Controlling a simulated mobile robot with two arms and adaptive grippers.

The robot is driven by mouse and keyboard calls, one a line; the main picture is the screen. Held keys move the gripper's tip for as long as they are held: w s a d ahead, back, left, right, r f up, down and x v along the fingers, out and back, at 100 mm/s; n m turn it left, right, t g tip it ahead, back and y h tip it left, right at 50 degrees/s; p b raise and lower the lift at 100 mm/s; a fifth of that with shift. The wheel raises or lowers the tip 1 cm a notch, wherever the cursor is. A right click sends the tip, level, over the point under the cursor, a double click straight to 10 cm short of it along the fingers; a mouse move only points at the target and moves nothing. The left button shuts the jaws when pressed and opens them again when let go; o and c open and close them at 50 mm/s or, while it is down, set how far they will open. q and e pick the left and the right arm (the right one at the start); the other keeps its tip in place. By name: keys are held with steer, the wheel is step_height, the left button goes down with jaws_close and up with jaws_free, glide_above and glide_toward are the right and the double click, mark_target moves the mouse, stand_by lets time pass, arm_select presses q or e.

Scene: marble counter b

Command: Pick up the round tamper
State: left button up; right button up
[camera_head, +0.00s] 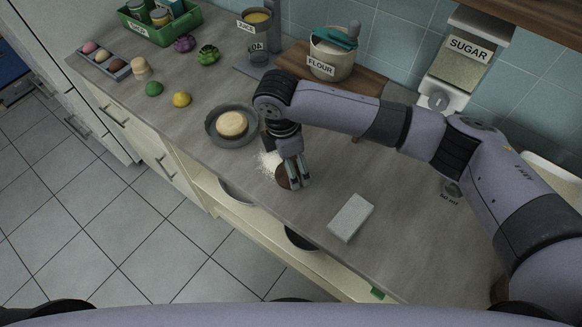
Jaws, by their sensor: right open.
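A dark brown round object (282,180), which looks like the round tamper, sits on the counter beside a patch of white powder. My right gripper (297,183) points down right at it and covers much of it. The gripper is open, with its fingers at or just over the object. I cannot tell whether they touch it. My left gripper is not in view.
A grey plate (211,134) with a round dough piece (232,123) lies left of the gripper. A pale rectangular block (351,218) lies to the right. The flour pot (330,66) and sugar dispenser (455,68) stand behind. The counter's front edge is close.

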steer(key=f, duration=0.1)
steer(key=f+p, duration=0.1)
steer(key=f, duration=0.1)
steer(key=shift+w+d+f, duration=0.2)
steer(key=shift+f, duration=0.2)
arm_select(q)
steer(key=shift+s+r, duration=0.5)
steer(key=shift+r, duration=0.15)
arm_select(e)
steer(key=shift+c, duration=0.5)
steer(key=shift+c, duration=0.6)
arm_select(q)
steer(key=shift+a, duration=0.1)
arm_select(e)
steer(key=c, duration=1.1)
steer(key=shift+o, duration=0.2)
steer(key=shift+r, duration=0.1)
